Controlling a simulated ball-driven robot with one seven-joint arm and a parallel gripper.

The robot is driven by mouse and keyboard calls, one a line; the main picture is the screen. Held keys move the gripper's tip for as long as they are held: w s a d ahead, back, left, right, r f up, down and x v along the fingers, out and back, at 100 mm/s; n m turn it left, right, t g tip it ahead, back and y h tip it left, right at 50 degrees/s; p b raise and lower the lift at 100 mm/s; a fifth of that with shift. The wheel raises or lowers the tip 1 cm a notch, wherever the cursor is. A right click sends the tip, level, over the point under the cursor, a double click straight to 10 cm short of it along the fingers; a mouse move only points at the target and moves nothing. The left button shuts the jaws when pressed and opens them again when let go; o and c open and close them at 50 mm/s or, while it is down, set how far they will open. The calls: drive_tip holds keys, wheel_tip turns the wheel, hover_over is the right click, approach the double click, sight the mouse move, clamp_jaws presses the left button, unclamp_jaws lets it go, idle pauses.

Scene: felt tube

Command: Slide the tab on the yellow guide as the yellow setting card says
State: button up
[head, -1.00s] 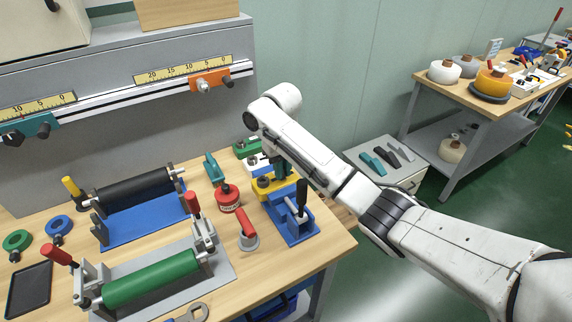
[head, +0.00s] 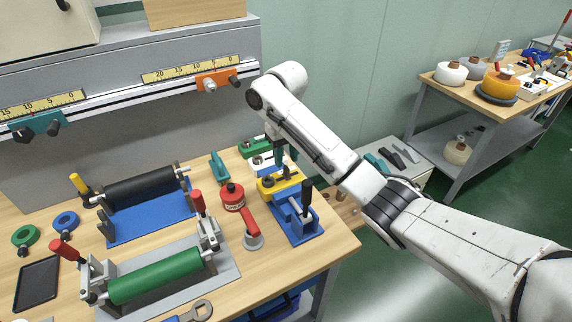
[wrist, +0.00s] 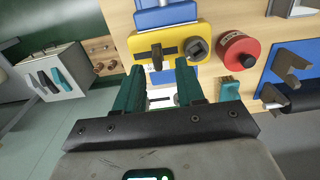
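The yellow guide (head: 268,186) is a block on the workbench, behind the blue clamp fixture. In the wrist view the yellow guide (wrist: 180,35) shows a dark upright tab (wrist: 157,56) in a slot, with a dark round knob (wrist: 198,48) beside it. My gripper (head: 284,160) is over the row of guides. In the wrist view my gripper (wrist: 161,72) has its two teal fingers spread apart, with no object gripped. The fingertips are close to the yellow guide's near edge; contact cannot be told. I cannot make out a yellow setting card.
A blue and white guide (head: 259,165) and a green guide (head: 254,147) stand behind the yellow one. The blue clamp fixture (head: 300,228) has a black handle. A red round container (head: 232,197) stands to the left. Roller stands fill the bench's left side.

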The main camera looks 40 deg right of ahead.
sight(286, 169)
wheel_tip(286, 169, up, 6)
drive_tip(key=p, duration=0.3)
drive_tip(key=shift+f, duration=0.25)
